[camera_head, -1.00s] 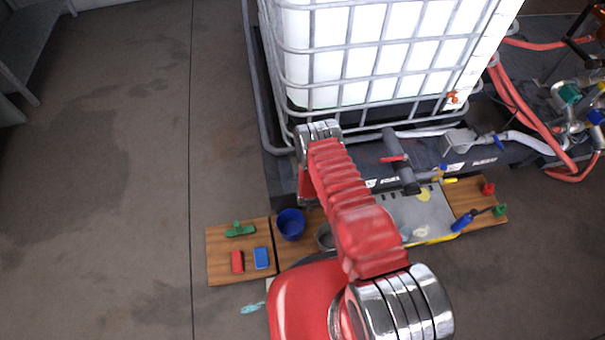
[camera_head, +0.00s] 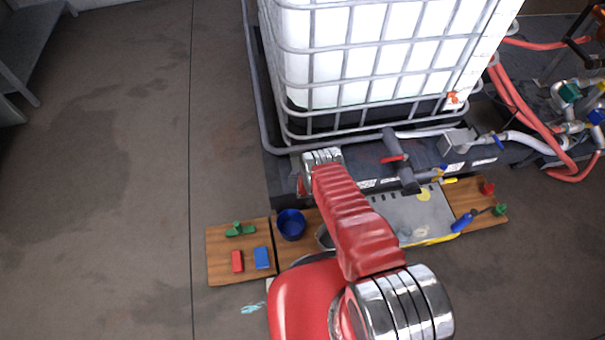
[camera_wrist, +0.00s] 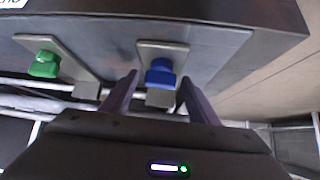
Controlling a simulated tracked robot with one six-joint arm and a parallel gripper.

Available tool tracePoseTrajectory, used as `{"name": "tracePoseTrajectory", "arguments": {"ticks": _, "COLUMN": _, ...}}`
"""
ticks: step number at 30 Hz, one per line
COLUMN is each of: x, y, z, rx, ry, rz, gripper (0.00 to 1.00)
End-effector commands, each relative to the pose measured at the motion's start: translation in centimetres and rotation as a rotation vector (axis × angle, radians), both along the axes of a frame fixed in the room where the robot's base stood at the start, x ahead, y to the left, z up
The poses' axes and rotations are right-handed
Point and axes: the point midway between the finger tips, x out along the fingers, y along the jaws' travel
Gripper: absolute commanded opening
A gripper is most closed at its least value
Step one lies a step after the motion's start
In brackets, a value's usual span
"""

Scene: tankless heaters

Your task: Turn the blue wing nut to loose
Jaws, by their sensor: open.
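The blue wing nut (camera_wrist: 160,73) sits on a metal bracket (camera_wrist: 166,47) near the middle of the wrist view. My gripper (camera_wrist: 158,82) is open, with one dark finger to the left of the blue nut and one to the right. The nut appears between the fingers in the picture, with visible gaps on both sides; I cannot tell how deep the fingers reach. In the head view my red arm hides the gripper, and I cannot pick out this nut there.
A green nut (camera_wrist: 44,65) sits on a similar bracket to the left. A caged white tank (camera_head: 370,60) stands behind my arm. Wooden boards with a blue bowl (camera_head: 291,225), a blue block (camera_head: 262,258) and a red block (camera_head: 237,261) lie below. The floor at left is clear.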

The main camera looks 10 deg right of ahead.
Motion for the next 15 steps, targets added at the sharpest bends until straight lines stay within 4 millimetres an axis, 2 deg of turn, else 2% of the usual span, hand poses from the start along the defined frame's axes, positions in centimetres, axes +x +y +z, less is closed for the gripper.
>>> {"name": "tracePoseTrajectory", "arguments": {"ticks": 12, "x": 0.28, "y": -0.06, "z": -0.31, "rx": 0.0, "ry": 0.001, "rz": 0.0, "gripper": 0.55}}
{"name": "tracePoseTrajectory", "arguments": {"ticks": 15, "x": 0.28, "y": -0.06, "z": -0.31, "rx": 0.0, "ry": 0.001, "rz": 0.0, "gripper": 0.49}}
